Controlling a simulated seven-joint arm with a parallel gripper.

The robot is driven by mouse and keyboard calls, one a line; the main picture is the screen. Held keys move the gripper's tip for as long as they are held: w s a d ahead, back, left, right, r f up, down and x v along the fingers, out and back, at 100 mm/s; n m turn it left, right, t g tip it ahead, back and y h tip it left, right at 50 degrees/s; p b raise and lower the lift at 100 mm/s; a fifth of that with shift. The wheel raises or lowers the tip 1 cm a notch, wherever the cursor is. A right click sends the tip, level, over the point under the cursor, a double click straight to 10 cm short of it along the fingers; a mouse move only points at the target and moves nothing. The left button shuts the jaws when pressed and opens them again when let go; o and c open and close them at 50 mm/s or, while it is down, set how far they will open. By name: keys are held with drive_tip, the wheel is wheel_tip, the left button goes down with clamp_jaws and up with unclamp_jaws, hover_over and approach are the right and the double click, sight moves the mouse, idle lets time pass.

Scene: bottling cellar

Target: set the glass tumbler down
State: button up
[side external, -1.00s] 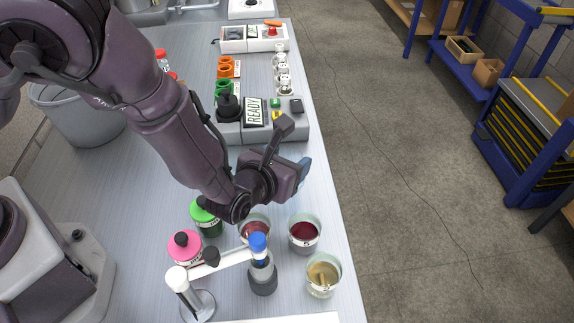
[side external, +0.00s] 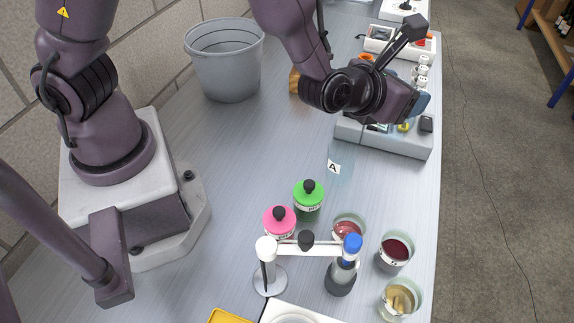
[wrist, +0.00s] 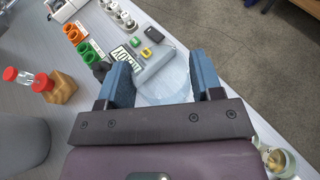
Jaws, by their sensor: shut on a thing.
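My gripper (wrist: 163,82) is shut on the glass tumbler (wrist: 164,90), a clear, pale round shape between the two blue fingers in the wrist view. In the side view my gripper (side external: 421,104) is at the upper right, in front of the grey control panel, with one blue finger showing. The tumbler is hidden there behind the gripper. Its height above the bench is hard to tell.
A white label marked A (side external: 333,167) shows below the gripper. The grey control panel (side external: 385,143) is close by. Green (side external: 309,199) and pink-lidded (side external: 279,221) jars, a stand (side external: 270,281) and several filled glasses are nearer the camera. A grey bucket (side external: 228,75) stands left.

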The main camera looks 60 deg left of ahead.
drive_tip(key=s+a+r+n+y, duration=0.2)
drive_tip(key=a+r, duration=0.4)
drive_tip(key=a, duration=0.4)
drive_tip(key=shift+a, duration=0.25)
drive_tip(key=s+f+n+y, duration=0.1)
drive_tip(key=f, duration=0.2)
drive_tip(key=s+f+n+g+y, duration=0.1)
drive_tip(key=s+f, duration=0.1)
drive_tip(key=s+f+n+g+y, duration=0.1)
drive_tip(key=s+f, duration=0.1)
drive_tip(key=f, duration=0.1)
drive_tip(key=shift+a+f, duration=0.1)
drive_tip(key=shift+f, duration=0.25)
drive_tip(key=shift+s+a+f+n+g+y, duration=0.25)
drive_tip(key=shift+s+f+n+y, duration=0.2)
drive_tip(key=shift+s+f, duration=1.25)
drive_tip(key=shift+s+a+f+n+g+y, duration=0.2)
drive_tip(key=shift+s+f+n+g+y, duration=0.25)
drive_tip(key=shift+s+f, duration=1.25)
drive_tip(key=shift+s+a+f+n+g+y, duration=0.2)
drive_tip(key=shift+s+f+y, duration=0.45)
drive_tip(key=shift+f, duration=1.85)
drive_tip(key=shift+s, duration=0.15)
drive_tip(key=o, duration=1.2)
drive_tip(key=shift+f, duration=0.1)
